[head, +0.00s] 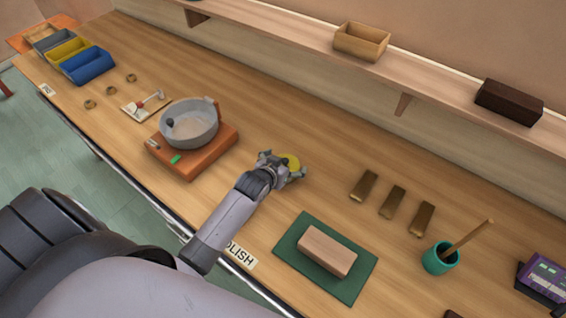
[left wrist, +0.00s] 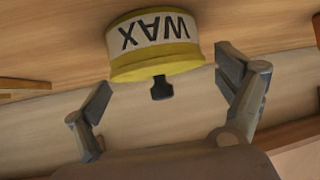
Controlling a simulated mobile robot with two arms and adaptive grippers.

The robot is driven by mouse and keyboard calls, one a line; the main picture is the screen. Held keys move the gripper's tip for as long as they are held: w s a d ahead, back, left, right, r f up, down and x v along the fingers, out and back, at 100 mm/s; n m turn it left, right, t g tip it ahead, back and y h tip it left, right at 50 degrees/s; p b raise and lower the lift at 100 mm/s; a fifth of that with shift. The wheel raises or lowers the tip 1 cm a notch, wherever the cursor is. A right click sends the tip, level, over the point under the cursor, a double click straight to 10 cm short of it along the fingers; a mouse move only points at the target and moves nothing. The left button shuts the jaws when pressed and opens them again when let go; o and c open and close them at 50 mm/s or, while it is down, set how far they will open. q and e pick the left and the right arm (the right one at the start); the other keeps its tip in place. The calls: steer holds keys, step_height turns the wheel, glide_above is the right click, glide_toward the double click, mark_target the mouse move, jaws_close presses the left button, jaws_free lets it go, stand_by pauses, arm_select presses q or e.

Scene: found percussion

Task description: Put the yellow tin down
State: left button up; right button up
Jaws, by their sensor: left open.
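The yellow tin (head: 290,161) stands on the wooden bench near the middle, right of the grey bowl. In the left wrist view the tin (left wrist: 155,48) shows a white band reading WAX, upside down in that picture, and a small dark tab at its yellow edge. My left gripper (head: 283,169) is at the tin. In the left wrist view its two fingers (left wrist: 165,82) are spread apart, one on each side of the tin, with gaps between. Part of the tin is hidden behind the gripper in the head view. My right gripper is not in view.
A grey bowl (head: 189,128) sits on an orange-brown board (head: 209,160) to the left. A wooden block (head: 327,251) lies on a green mat (head: 352,285) in front. Several brass bars (head: 393,202) and a teal cup (head: 440,259) stand to the right. A shelf (head: 300,37) runs behind.

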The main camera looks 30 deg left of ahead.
arm_select(q)
steer(key=shift+s+r, duration=0.3)
steer(key=shift+s, duration=0.2)
steer(key=b+v, duration=0.1)
steer(key=v, duration=1)
steer(key=shift+b, duration=0.3)
steer(key=shift+w+r, duration=0.1)
